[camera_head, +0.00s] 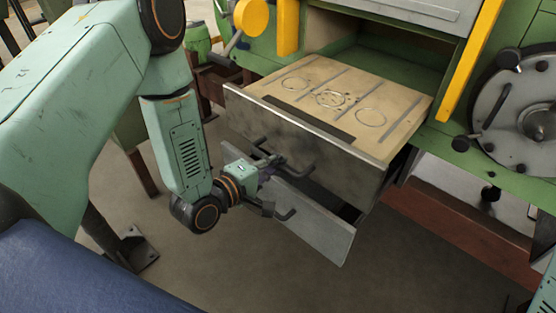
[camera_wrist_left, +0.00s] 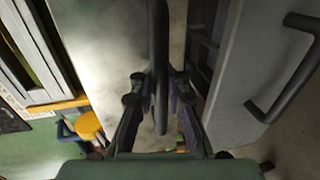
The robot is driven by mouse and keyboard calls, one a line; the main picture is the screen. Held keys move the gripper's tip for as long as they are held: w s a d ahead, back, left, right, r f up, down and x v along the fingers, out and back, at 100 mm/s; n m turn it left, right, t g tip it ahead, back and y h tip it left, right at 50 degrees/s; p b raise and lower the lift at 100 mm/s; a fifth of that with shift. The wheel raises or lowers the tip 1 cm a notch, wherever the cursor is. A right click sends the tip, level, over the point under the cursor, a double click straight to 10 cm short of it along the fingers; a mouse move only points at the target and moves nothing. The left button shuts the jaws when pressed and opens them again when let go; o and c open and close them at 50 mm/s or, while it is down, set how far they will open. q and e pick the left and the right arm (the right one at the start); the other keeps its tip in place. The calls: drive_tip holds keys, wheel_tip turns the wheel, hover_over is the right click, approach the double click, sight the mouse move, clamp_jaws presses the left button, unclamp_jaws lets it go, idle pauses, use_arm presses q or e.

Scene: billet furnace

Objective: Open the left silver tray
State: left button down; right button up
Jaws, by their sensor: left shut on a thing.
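Two silver fronts are seen one above the other. The upper silver tray front (camera_head: 320,158) belongs to a drawn-out tray with a beige top (camera_head: 345,95). The lower silver tray front (camera_head: 318,232) also stands out, with a dark gap behind it and its own black handle (camera_head: 284,214). My left gripper (camera_head: 272,168) is at the upper front, shut on its dark handle (camera_head: 300,170). In the left wrist view the dark handle (camera_wrist_left: 158,60) runs between the fingers (camera_wrist_left: 157,95). The lower front's handle (camera_wrist_left: 284,85) is clear of them. My right gripper is not seen.
The green furnace body (camera_head: 445,140) stands behind, with an open bay over the beige top. A round metal hatch (camera_head: 520,115) is at the right, yellow bars (camera_head: 472,60) flank the bay, and a reddish beam (camera_head: 460,225) runs low. Floor in front is clear.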

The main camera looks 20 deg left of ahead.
use_arm(q)
drive_tip(key=shift+r, duration=0.15)
drive_tip(key=c, duration=1.4)
unclamp_jaws()
drive_tip(key=shift+s, duration=0.1)
drive_tip(key=shift+c, duration=0.2)
drive_tip(key=shift+o, duration=0.5)
drive_tip(key=v, duration=1.1)
drive_tip(key=shift+s, duration=0.4)
drive_tip(key=shift+a, duration=0.15)
